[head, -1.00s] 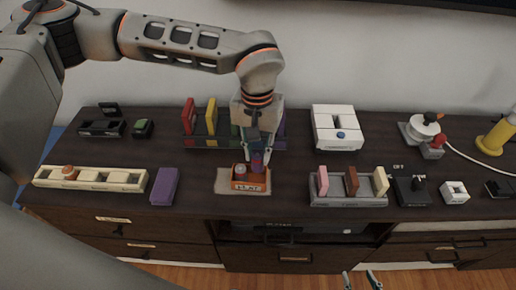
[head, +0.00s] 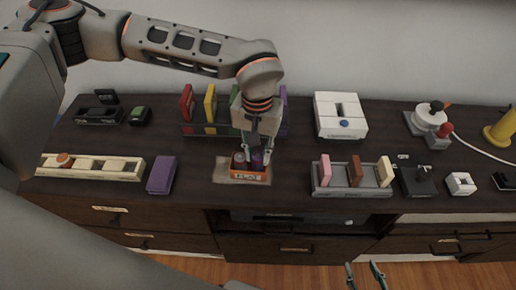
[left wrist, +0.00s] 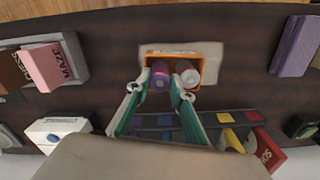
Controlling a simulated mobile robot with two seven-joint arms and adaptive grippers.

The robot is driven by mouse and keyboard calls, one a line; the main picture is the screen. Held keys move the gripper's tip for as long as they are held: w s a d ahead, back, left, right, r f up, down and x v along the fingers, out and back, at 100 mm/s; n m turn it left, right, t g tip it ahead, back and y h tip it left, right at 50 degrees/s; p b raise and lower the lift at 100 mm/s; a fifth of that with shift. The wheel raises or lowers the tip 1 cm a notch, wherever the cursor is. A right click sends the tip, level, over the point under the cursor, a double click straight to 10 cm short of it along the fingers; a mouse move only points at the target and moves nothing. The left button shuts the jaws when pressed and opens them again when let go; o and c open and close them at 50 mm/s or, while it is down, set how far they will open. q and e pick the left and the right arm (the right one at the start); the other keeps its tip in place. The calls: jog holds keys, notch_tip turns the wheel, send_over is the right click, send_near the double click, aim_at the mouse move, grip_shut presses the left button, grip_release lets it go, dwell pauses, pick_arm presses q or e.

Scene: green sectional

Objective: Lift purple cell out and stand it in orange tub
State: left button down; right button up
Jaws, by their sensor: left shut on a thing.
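The orange tub (head: 250,179) stands on a beige mat near the front middle of the dark cabinet top. It also shows in the left wrist view (left wrist: 172,51). My left gripper (head: 257,150) points down and is shut on the purple cell. Whether the cell's base touches the tub floor is hidden. My right gripper (head: 364,268) is open and empty, in front of the cabinet.
A cream slotted holder (head: 90,167) with an orange-topped cell and a purple block (head: 161,175) lie left. A rack (head: 200,129) of coloured slabs stands behind my left gripper. A grey rack (head: 352,191) and a white box (head: 340,115) are to the right.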

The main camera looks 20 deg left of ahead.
pick_arm(q)
jog(key=shift+f, duration=0.25)
jog(key=c, duration=1.7)
grip_release()
notch_tip(320, 180, up, 12)
jog(key=shift+r, duration=0.1)
